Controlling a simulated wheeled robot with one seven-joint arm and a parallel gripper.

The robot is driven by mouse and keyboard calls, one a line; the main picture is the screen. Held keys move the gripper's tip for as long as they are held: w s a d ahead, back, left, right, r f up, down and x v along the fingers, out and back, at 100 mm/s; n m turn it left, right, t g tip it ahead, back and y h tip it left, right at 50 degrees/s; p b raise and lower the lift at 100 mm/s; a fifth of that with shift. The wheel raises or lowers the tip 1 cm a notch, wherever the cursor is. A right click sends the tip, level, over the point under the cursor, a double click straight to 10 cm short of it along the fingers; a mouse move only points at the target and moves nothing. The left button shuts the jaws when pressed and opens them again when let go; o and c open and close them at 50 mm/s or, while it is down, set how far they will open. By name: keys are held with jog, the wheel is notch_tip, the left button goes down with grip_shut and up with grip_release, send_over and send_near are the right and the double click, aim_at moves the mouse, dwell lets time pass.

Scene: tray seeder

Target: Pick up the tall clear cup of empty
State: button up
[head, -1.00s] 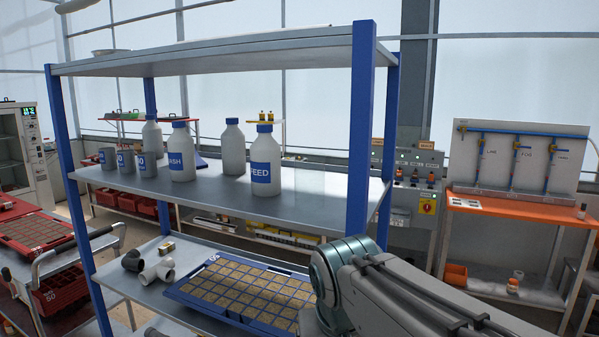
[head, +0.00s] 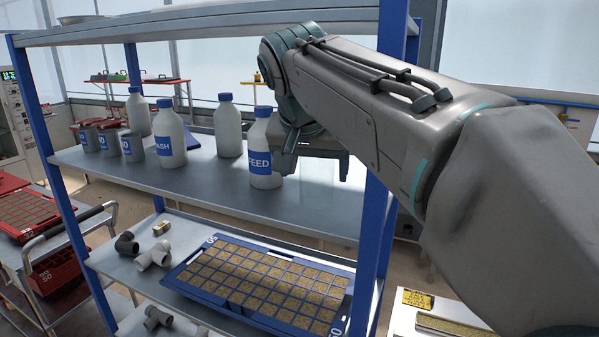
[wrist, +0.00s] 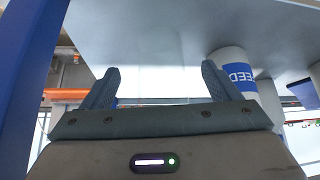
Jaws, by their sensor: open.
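I cannot make out a tall clear cup in either view. Several grey cups (head: 132,147) with blue labels stand at the left of the middle shelf (head: 215,192) in the head view; they look opaque. My gripper (wrist: 158,82) is open, with nothing between its fingers in the wrist view. In the head view my arm reaches in from the right, and its end is over the shelf's right part, by the FEED bottle (head: 262,160). That bottle also shows in the wrist view (wrist: 233,60), beyond the right-hand finger. The fingertips are unclear in the head view.
A WASH bottle (head: 170,125), an unlabelled bottle (head: 228,145) and another bottle (head: 138,115) behind share the shelf. A blue post (head: 392,50) stands at the shelf's right front corner. A blue tray of brown cells (head: 240,311) and grey pipe fittings (head: 153,255) are below.

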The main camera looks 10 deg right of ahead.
jog(key=w, duration=0.1)
jog(key=w+d+p, duration=0.1)
jog(key=w, duration=0.1)
jog(key=w+d+p, duration=0.1)
jog(key=w, duration=0.1)
jog(key=shift+w+d, duration=0.25)
jog(key=shift+w+f, duration=0.1)
jog(key=shift+f, duration=0.45)
jog(key=c, duration=1.1)
